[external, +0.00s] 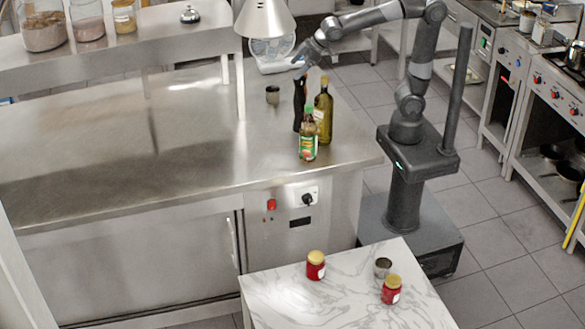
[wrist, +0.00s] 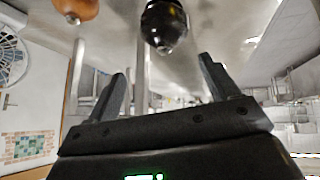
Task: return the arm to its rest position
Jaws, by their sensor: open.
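My arm reaches left from its base over the steel counter (external: 190,130). My gripper (external: 303,64) is above the counter's right part, just above and behind a group of bottles. In the wrist view my gripper (wrist: 160,68) has its two fingers spread apart, with nothing held between them. A dark rounded bottle end (wrist: 163,25) shows beyond the fingers, apart from them. An orange-brown rounded object (wrist: 76,8) is cut off at the upper left of that view.
A dark bottle (external: 299,104), a green oil bottle (external: 324,112) and a labelled sauce bottle (external: 308,140) stand close together. A lamp shade (external: 265,18) hangs left of my gripper. A marble table (external: 345,295) holds red jars.

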